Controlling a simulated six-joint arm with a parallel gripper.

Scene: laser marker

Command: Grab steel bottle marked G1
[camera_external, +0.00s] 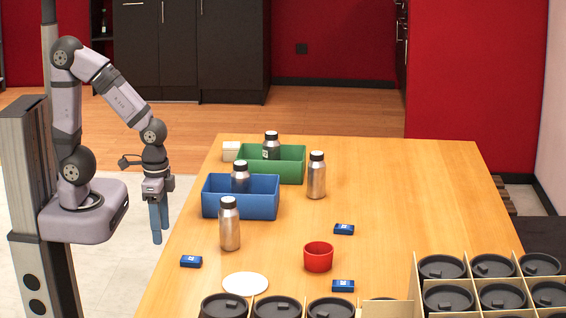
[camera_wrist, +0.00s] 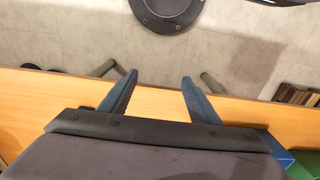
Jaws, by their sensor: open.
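Two steel bottles with black caps stand upright on the table: one (camera_external: 230,228) in front of the blue bin, the other (camera_external: 317,178) right of the green bin. A darker bottle (camera_external: 240,180) is in the blue bin and another (camera_external: 271,148) in the green bin, their lower parts hidden. I cannot read a G1 mark on any of them. My gripper (camera_external: 157,238) points down by the table's left edge, left of the bottles. Its blue fingers also show in the wrist view (camera_wrist: 160,77), open and empty. No bottle shows in the wrist view.
The blue bin (camera_external: 255,205) and green bin (camera_external: 292,170) stand on the wooden table (camera_external: 400,185). A red cup (camera_external: 318,260), a white disc (camera_external: 246,285) and several small blue boxes (camera_external: 191,262) lie nearer. A divided crate (camera_external: 415,285) of black-lidded containers fills the front right.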

